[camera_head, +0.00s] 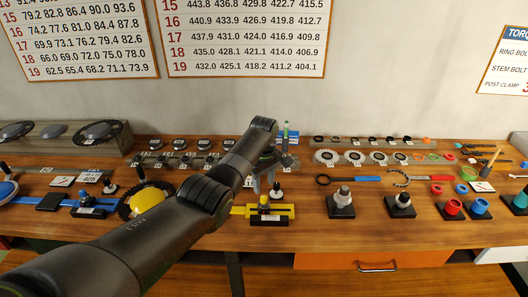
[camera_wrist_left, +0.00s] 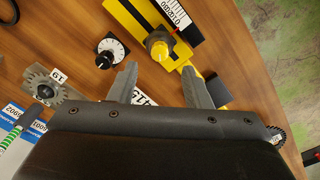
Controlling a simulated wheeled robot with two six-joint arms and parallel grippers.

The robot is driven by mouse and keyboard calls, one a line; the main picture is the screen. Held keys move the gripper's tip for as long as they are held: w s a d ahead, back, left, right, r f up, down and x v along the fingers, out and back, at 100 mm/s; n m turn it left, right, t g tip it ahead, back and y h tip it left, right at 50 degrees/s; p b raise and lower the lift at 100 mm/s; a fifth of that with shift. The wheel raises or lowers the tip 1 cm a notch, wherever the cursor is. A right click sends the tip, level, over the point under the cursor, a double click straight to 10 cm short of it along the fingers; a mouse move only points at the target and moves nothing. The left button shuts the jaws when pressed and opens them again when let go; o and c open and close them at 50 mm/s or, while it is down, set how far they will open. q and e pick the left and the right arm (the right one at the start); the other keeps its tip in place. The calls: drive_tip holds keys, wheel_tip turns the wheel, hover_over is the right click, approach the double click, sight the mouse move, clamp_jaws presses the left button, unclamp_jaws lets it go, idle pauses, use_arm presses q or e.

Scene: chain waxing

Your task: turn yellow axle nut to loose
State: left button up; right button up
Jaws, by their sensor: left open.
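The yellow axle nut (camera_head: 264,200) sits on a yellow and black fixture (camera_head: 284,211) on the bench, in front of my left gripper. In the left wrist view the nut (camera_wrist_left: 158,44) is a dark-based yellow knob on the yellow bar of the fixture (camera_wrist_left: 133,22). My left gripper (camera_head: 264,184) is open and hangs above and behind the nut. In the wrist view the two fingertips of the left gripper (camera_wrist_left: 160,78) are apart, with the nut beyond the gap between them and nothing held. My right gripper is out of view.
A white dial with a black knob (camera_wrist_left: 108,50) stands close beside the nut; it also shows in the head view (camera_head: 276,191). A toothed gear (camera_wrist_left: 42,82) lies further left. Grey and black knobs on stands (camera_head: 342,200) are to the right. The bench front (camera_head: 300,238) is clear.

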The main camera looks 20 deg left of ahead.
sight(264, 197)
use_arm(q)
wheel_tip(264, 197, up, 11)
drive_tip(key=b, duration=0.2)
drive_tip(key=shift+r+b, duration=0.2)
drive_tip(key=shift+b, duration=0.1)
